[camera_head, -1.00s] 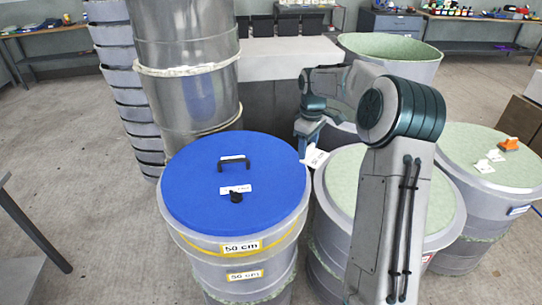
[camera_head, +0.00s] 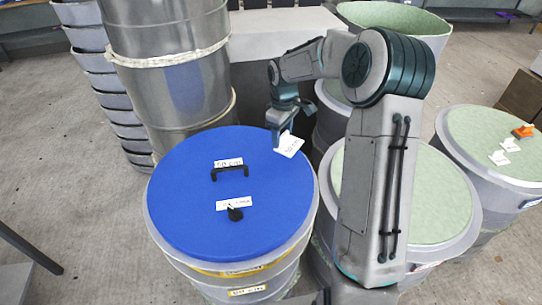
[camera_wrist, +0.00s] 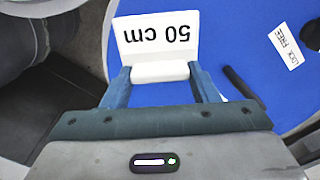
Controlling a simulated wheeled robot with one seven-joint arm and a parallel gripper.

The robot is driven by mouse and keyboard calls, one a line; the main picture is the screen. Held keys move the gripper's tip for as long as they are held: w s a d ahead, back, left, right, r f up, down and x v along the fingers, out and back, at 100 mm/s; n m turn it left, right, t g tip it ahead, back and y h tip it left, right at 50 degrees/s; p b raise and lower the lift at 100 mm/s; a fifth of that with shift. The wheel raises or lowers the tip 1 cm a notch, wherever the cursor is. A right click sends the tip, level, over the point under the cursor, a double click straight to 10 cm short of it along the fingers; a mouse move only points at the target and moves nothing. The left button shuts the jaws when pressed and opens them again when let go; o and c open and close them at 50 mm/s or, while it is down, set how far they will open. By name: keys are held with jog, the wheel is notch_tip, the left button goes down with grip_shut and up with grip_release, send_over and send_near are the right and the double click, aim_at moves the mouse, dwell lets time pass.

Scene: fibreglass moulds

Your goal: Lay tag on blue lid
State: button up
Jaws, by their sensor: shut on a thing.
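The blue lid (camera_head: 185,205) lies on top of a grey round mould left of centre. It has a black handle (camera_head: 229,173), a black knob (camera_head: 235,214) and white labels. My gripper (camera_head: 281,143) is shut on a white tag (camera_head: 290,145) above the lid's upper right edge. In the wrist view the tag (camera_wrist: 155,35) reads "50 cm" upside down, its thick base (camera_wrist: 160,71) between my two fingers (camera_wrist: 160,80). The blue lid (camera_wrist: 240,40) shows beneath it, with a "LOCK FREE" label at the right.
A tall metal cylinder stack (camera_head: 180,75) stands behind the lid. Green-topped moulds (camera_head: 425,195) stand to the right, the far right one (camera_head: 475,150) with white tags (camera_head: 499,158) and an orange object (camera_head: 523,131). The lid's left part is bare.

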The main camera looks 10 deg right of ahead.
jog(key=a+f, duration=0.1)
jog(key=s+a+f, duration=0.2)
jog(key=a, duration=0.1)
jog(key=shift+s+p, duration=0.25)
jog(key=shift+p, duration=0.1)
jog(key=shift+f+p, duration=0.5)
jog(key=shift+f, duration=1.55)
jog(key=shift+f, duration=0.1)
jog(key=o, duration=1)
